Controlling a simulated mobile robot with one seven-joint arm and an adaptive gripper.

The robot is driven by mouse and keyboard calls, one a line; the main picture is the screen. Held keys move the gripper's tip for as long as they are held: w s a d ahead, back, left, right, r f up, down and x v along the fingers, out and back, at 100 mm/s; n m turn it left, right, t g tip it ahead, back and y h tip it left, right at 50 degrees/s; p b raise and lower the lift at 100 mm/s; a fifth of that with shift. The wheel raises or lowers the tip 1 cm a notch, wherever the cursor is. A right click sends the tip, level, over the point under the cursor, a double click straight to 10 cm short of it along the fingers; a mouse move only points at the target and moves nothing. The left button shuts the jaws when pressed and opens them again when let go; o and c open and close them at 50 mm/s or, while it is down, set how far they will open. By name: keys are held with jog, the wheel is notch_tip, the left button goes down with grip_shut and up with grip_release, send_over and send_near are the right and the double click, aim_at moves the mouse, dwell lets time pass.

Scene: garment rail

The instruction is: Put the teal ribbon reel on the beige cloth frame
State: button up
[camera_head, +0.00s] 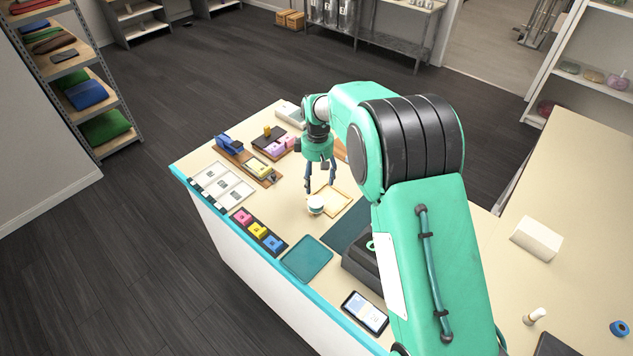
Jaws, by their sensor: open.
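A small round white-and-teal piece, which looks like the teal ribbon reel (316,207), sits upright at the left corner of the beige cloth frame (345,207). It seems to overlap the frame's edge; I cannot tell whether it rests fully on it. The frame is a flat pale square with a tan border on the counter. My gripper (320,190) points down just above and behind the reel, fingers apart, with nothing seen between them. The frame's far part is partly hidden by my gripper.
A teal mat (307,259) and a dark tray with pink, yellow and blue blocks (258,231) lie in front. White cards (222,187) and a wooden board (250,165) are at left. A dark box (362,268) holding a green ring is partly behind my arm.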

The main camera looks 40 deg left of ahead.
dwell(0.9)
jog(key=w+d+r+m, duration=0.2)
jog(key=w+d+r, duration=0.3)
jog(key=d+r, duration=0.45)
jog(key=d+r+m+t, duration=0.1)
jog(key=d+r+m, duration=0.1)
jog(key=d+r, duration=0.65)
jog(key=d+r+m+t+y, duration=0.1)
jog(key=d+r+m, duration=0.35)
jog(key=d, duration=0.75)
jog(key=d+r+m, duration=0.1)
jog(key=d+r, duration=0.8)
jog(key=d, duration=0.1)
jog(key=s+d+r+m+t, duration=0.1)
jog(key=s+d+r+m, duration=0.1)
jog(key=s+d, duration=0.55)
jog(key=s+d+r+m+t, duration=0.1)
jog(key=s+d+r+m, duration=0.2)
jog(key=d, duration=0.7)
jog(key=s+d+r+m+t, duration=0.1)
jog(key=s+d+m, duration=0.1)
jog(key=s+d, duration=0.6)
jog(key=s+d+f+m+t+h, duration=0.1)
jog(key=s+d+f+m, duration=0.2)
jog(key=s+d, duration=0.4)
jog(key=shift+s, duration=0.85)
jog(key=shift+f, duration=0.15)
